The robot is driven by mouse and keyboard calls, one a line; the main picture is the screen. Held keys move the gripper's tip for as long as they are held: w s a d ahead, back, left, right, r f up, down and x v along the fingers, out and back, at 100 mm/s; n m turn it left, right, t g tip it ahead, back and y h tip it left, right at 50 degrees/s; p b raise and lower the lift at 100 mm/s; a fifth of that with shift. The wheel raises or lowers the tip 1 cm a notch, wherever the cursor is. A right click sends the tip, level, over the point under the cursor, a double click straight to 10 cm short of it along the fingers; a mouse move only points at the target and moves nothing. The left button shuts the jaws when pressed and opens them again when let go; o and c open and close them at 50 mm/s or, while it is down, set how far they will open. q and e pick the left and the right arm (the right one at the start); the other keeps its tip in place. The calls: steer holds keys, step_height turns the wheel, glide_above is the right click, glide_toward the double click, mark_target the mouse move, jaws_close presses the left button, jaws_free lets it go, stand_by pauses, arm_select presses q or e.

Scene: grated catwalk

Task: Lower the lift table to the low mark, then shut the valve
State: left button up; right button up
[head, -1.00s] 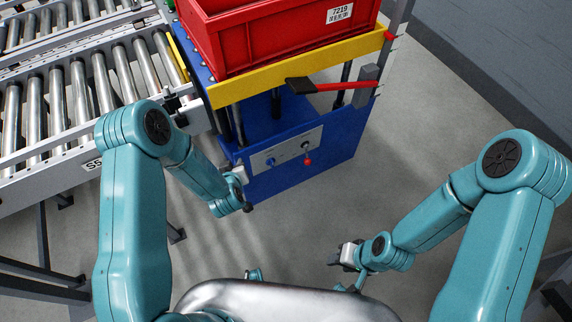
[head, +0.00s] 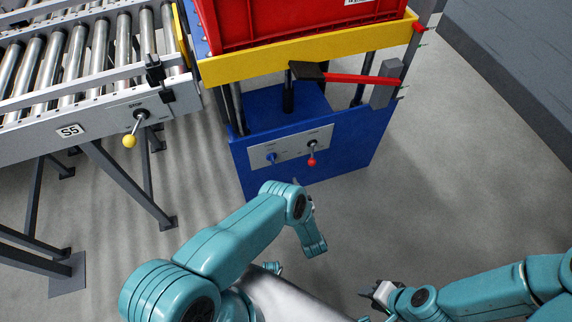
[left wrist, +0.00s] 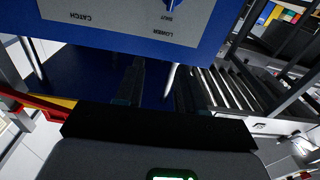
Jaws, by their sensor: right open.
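The lift table (head: 330,135) has a blue base and a yellow-edged top, which stands raised and bears a red crate (head: 270,22). Its front panel carries a blue valve knob (head: 272,158) and a red-balled lever (head: 311,161). In the left wrist view the valve knob (left wrist: 176,6) shows upside down near the words SHUT and LOWER, partly cut off. My left gripper (left wrist: 160,75) is open and empty, fingers below the panel in that picture. In the head view my elbow partly hides it, close to the panel. My right gripper (head: 368,291) is open, low above the floor, away from the table.
A roller conveyor (head: 70,75) stands at the left, with a yellow-balled STOP lever (head: 129,141) and slanted legs. A red handle (head: 355,78) with a black end sticks out before the table. A grey wall (head: 510,70) is at the right. The floor right of the table is clear.

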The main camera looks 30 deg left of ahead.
mark_target(273, 158)
arm_select(q)
step_height(273, 158, down, 4)
steer(key=s+d+b, duration=0.1)
steer(key=s, duration=0.1)
steer(key=shift+m, duration=0.3)
steer(key=b+x, duration=0.1)
steer(key=x, duration=0.6)
steer(key=b+x, duration=0.1)
steer(key=x, duration=0.6)
steer(key=shift+w+a+f+b, duration=0.2)
steer(key=shift+a+b, duration=0.1)
steer(key=shift+b, duration=0.1)
steer(key=shift+w+a+r, duration=0.15)
steer(key=shift+w+a, duration=0.25)
steer(key=shift+a, duration=0.1)
jaws_close()
